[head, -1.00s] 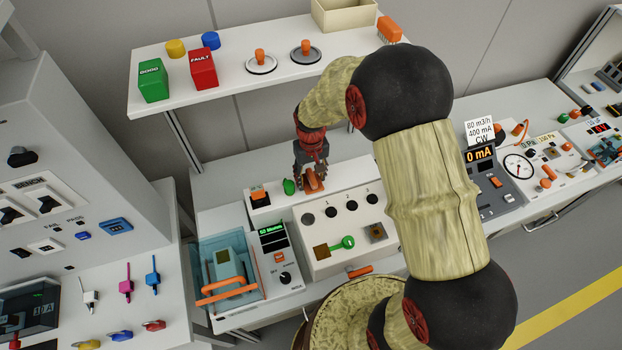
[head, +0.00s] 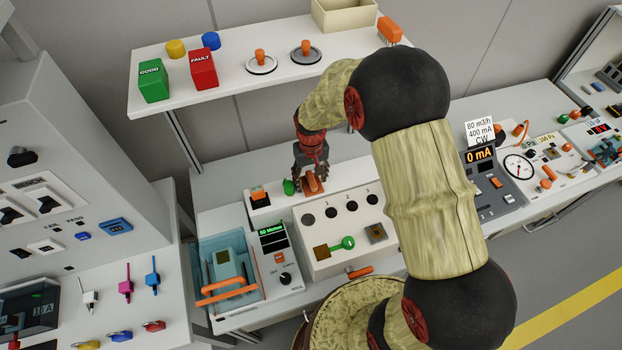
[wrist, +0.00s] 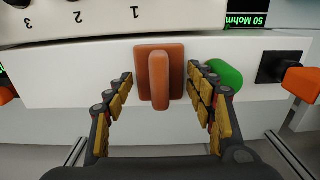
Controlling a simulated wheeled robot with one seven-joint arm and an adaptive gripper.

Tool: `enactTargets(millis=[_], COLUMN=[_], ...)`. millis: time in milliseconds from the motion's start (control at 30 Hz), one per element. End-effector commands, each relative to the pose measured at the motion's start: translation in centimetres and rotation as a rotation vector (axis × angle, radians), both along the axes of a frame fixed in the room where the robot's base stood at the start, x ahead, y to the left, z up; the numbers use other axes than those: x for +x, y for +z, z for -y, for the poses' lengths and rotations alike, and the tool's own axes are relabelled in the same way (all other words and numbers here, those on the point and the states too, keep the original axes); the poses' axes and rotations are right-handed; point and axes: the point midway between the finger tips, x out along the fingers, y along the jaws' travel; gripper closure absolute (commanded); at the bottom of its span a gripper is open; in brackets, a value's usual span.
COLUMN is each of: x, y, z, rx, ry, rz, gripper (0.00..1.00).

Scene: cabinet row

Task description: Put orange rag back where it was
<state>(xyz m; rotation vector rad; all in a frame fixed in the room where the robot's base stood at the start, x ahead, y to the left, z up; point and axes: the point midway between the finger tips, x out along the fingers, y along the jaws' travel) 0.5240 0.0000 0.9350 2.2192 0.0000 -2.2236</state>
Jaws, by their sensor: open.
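An orange-brown piece (wrist: 160,78), a square plate with a rounded raised bar, is on the front of a long white box. It is the only orange thing at my gripper, and I cannot tell if it is the rag. In the head view this piece (head: 313,185) is partly hidden by my gripper (head: 311,178). In the wrist view my gripper (wrist: 162,88) is open, one finger on each side of the piece, with a small gap at each side.
A green knob (head: 289,187) sits close beside the fingers, with an orange switch (head: 258,194) further left. A white panel with several holes (head: 335,230) lies in front. The shelf above (head: 225,85) holds green and red boxes and an orange bristled block (head: 389,30).

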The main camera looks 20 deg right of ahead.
Motion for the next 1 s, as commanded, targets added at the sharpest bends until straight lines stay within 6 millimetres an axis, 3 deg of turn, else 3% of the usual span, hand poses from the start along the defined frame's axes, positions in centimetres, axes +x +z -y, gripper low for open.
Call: enactTargets(millis=[500, 833, 1000], x=[0.1, -0.3, -2.5], y=[9.6, 13.2, 19.1], z=[0.0, 0.0, 0.0], rx=[0.000, 0.000, 0.000], ry=[0.000, 0.000, 0.000], rz=[0.003, 0.017, 0.095], gripper=[0.45, 0.45, 0.45])
